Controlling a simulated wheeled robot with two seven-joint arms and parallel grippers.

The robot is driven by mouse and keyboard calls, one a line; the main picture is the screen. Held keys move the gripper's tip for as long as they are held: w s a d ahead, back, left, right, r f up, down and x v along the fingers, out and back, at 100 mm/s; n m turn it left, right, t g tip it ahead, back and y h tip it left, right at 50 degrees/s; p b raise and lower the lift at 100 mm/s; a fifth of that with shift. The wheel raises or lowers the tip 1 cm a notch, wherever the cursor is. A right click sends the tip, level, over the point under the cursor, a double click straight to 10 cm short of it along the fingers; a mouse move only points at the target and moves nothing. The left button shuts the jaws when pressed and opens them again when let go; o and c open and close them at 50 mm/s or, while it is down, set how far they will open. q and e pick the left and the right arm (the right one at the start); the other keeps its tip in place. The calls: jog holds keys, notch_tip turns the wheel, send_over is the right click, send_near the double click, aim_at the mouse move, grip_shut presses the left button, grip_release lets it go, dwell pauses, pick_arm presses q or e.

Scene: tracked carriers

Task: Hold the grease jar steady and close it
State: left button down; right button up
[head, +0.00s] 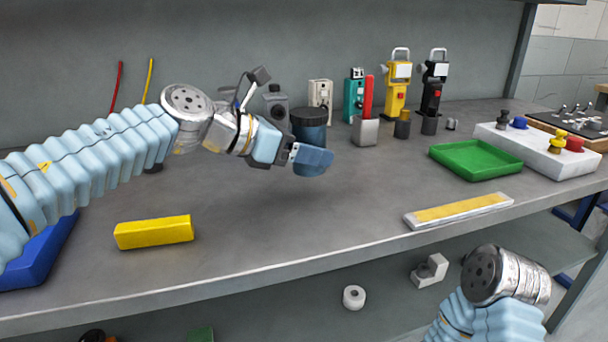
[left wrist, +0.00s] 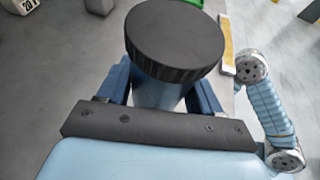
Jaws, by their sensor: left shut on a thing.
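The grease jar (head: 309,134) is a blue cylinder with a wide black ribbed lid (left wrist: 175,38) over its top. My left gripper (head: 312,160) is shut on the jar's body, with blue fingers on both sides just below the lid. In the left wrist view the body (left wrist: 158,94) shows between the fingers, and the lid hides its upper part. The jar looks upright in the head view. I cannot tell whether the lid is screwed tight, or whether the jar's base touches the bench. My right arm is at the lower right; its gripper is out of view.
A green tray (head: 475,160) and a white box with knobs (head: 537,150) are at the right. A yellow block (head: 153,232) lies front left. The bench's front middle is clear.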

pick_arm(q)
jog(key=shift+w+a+f, duration=0.15)
jog(key=shift+w+f, duration=0.15)
jog(key=shift+f, duration=0.1)
jog(key=shift+w+f, duration=0.1)
jog(key=shift+f, duration=0.05)
jog(key=shift+w+a+f+b, duration=0.1)
jog(key=shift+f+b, duration=0.1)
jog(key=shift+f, duration=0.4)
jog(key=shift+w+d+f+b, duration=0.1)
jog(key=shift+f+b, duration=0.15)
jog(key=shift+f, duration=0.4)
jog(key=shift+w+a+f+b, duration=0.1)
jog(key=shift+f+b, duration=0.1)
jog(key=shift+f, duration=0.4)
jog(key=shift+f, duration=0.15)
jog(key=shift+c, duration=0.9)
grip_release()
